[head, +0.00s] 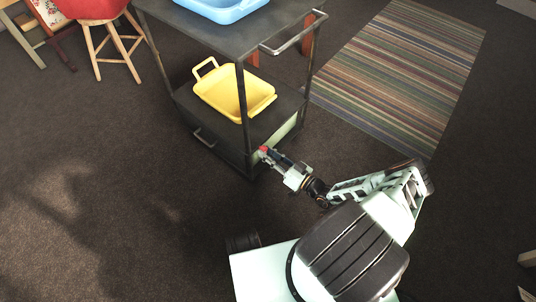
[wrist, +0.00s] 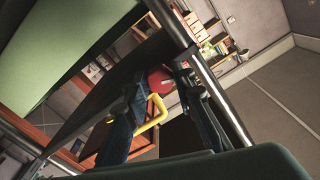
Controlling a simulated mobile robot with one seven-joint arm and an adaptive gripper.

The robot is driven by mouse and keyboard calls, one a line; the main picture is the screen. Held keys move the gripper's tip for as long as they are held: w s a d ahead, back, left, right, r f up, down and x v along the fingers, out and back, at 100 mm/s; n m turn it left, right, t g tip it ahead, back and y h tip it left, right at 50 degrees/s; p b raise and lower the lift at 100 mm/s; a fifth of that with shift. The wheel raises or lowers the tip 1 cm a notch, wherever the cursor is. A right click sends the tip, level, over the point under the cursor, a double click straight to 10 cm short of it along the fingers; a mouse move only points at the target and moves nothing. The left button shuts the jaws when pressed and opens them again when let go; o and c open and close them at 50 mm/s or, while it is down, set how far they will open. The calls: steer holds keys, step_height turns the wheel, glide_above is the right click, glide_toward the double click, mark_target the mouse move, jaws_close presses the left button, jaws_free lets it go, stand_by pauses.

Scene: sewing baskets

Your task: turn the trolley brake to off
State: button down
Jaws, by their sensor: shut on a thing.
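The dark trolley (head: 215,36) stands at the upper middle of the head view. A small red knob (head: 264,149), apparently the brake's, is low on its right side near the front corner post. My gripper (head: 267,153) reaches it from the lower right and is shut on it. In the wrist view the red knob (wrist: 158,79) shows between the two dark fingers of my gripper (wrist: 161,88). The fingers hide part of it, and I cannot read which setting the brake is at.
A yellow basket (head: 237,92) sits on the lower shelf and a blue one (head: 222,12) on top. A metal handle (head: 295,36) sticks out at the upper right. A striped rug (head: 400,70) lies to the right. The carpet in front is clear.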

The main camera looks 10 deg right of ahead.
steer(key=shift+n, duration=0.5)
steer(key=c, duration=1.6)
jaws_free()
steer(key=shift+r, duration=0.1)
steer(key=shift+r, duration=4.9)
